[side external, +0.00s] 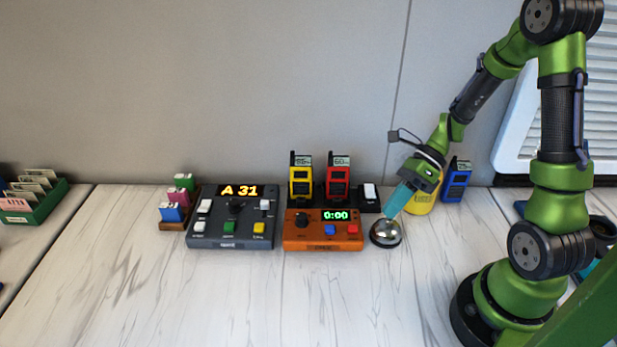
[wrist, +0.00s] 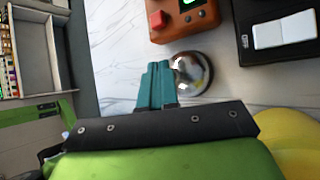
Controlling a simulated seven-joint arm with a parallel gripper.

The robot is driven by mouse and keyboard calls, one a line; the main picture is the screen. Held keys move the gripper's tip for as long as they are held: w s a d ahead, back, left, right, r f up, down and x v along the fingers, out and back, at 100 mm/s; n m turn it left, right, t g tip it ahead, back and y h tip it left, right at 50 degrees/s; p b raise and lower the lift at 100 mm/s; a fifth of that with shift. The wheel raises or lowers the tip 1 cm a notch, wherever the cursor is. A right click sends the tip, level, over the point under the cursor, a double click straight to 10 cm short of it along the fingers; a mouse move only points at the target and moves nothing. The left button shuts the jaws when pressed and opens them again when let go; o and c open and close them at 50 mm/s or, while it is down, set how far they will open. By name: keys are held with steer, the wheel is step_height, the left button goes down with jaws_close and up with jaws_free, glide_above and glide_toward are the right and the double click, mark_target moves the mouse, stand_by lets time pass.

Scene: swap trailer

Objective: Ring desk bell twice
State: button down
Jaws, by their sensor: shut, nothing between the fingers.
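The desk bell (side external: 386,232) is a silver dome on a dark base, on the white marbled table to the right of the orange timer box. In the wrist view the bell (wrist: 192,73) lies just beyond and to the right of the fingertips. My gripper (side external: 390,212) has teal fingers, shut and empty, pointing down at the bell's top from the upper right. The closed fingertips (wrist: 158,68) also show in the wrist view, beside the dome. I cannot tell whether they touch it.
The orange timer box (side external: 290,244) reads 0:00. Left of it is a grey console (side external: 203,242) reading A 31. Behind stand yellow (side external: 300,184) and red (side external: 338,184) radios on a black dock. A yellow object (side external: 421,204) and blue radio (side external: 456,186) are close behind my gripper. The front table is clear.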

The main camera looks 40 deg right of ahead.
steer(key=shift+f, duration=0.5)
stand_by(0.4)
steer(key=shift+r, duration=1)
steer(key=shift+r, duration=2.5)
stand_by(0.5)
step_height(320, 180, up, 4)
steer(key=shift+f, duration=0.1)
